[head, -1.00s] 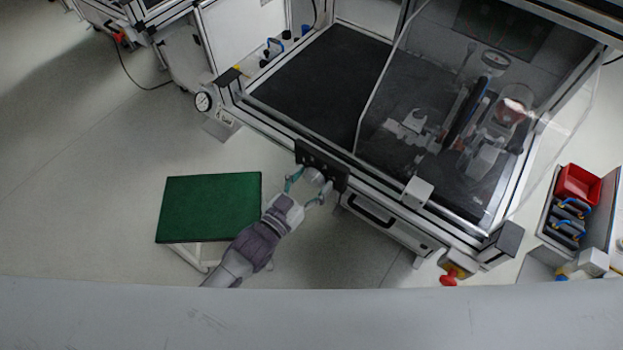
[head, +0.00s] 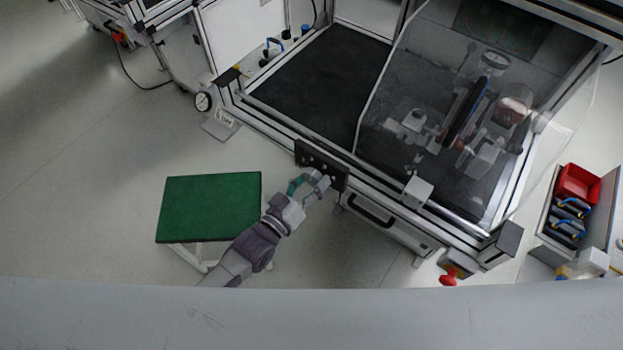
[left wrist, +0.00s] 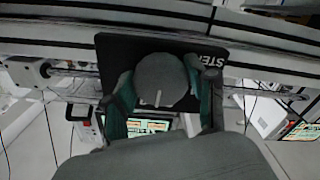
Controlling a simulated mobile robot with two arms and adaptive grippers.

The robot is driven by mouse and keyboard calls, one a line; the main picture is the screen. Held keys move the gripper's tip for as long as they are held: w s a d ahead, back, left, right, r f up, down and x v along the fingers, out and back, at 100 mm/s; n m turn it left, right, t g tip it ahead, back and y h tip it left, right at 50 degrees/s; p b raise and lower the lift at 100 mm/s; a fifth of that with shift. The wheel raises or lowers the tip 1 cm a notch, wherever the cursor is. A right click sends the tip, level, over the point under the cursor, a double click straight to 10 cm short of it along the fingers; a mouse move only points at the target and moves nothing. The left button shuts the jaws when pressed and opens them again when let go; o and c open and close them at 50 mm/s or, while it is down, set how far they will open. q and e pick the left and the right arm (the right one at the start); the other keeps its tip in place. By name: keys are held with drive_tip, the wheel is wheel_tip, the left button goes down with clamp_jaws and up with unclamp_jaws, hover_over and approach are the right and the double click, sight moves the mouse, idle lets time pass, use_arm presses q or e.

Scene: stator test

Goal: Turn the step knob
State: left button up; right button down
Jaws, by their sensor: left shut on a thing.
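The step knob (left wrist: 162,80) is a round grey dial with a white pointer line, on a black panel (left wrist: 120,47) with white lettering, partly hidden, in the left wrist view. The pointer is at the lower part of the dial, close to vertical in that view. The panel (head: 337,180) sits on the front rail of the test bench in the head view. My left gripper (left wrist: 163,92) has its green-padded fingers on both sides of the knob and is shut on it. In the head view the left gripper (head: 309,184) is at the panel. My right gripper is not in view.
A green-topped stool (head: 209,207) stands left of my left arm. The bench has a drawer handle (head: 370,210) and a red emergency button (head: 448,279) to the right of the panel. A clear guard (head: 445,125) covers the bench's right side.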

use_arm(q)
drive_tip(key=n, duration=0.4)
drive_tip(key=shift+n+b, duration=0.35)
drive_tip(key=shift+n, duration=0.05)
idle(0.4)
drive_tip(key=o, duration=1.2)
drive_tip(key=shift+c, duration=0.2)
drive_tip(key=shift+s, duration=0.1)
drive_tip(key=v, duration=1.2)
